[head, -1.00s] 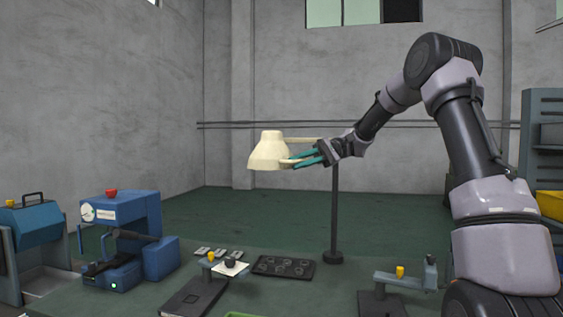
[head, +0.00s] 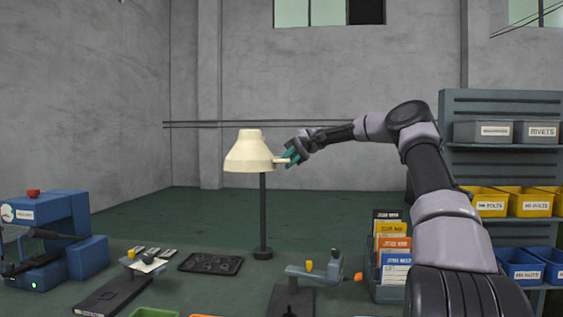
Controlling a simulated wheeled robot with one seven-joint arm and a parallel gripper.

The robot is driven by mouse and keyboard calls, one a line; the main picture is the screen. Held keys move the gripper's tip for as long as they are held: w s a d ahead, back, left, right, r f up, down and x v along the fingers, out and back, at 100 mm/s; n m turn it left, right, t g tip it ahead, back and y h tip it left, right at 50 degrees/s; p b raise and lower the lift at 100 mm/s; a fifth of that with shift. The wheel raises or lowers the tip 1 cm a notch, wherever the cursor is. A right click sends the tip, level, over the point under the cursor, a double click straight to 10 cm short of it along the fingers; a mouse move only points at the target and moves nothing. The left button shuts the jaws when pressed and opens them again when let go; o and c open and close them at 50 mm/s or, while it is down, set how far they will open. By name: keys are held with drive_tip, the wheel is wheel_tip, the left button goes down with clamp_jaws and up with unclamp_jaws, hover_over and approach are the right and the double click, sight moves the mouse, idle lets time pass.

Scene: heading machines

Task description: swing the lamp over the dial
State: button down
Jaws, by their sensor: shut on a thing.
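The lamp has a cream shade (head: 250,152), which shows in front of the top of its dark upright post (head: 263,215). A short cream handle (head: 281,161) sticks out from the shade's right side. My gripper (head: 288,156), with teal fingers, is shut on this handle. A round white dial face (head: 7,213) is on the blue machine (head: 65,215) at the far left, cut by the picture's edge. The shade is well to the right of it. I cannot tell whether this is the task's dial.
Low fixtures stand in front: a grey one with a yellow knob (head: 309,266) and a smaller one (head: 135,254). A black tray (head: 210,263) lies left of the lamp's base. A card rack (head: 391,245) and shelves with bins (head: 503,202) stand right.

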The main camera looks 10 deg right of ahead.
drive_tip(key=shift+w+d+n, duration=0.1)
drive_tip(key=shift+d+n, duration=0.2)
drive_tip(key=shift+d, duration=0.6)
drive_tip(key=c, duration=0.9)
unclamp_jaws()
drive_tip(key=shift+r, duration=4.95)
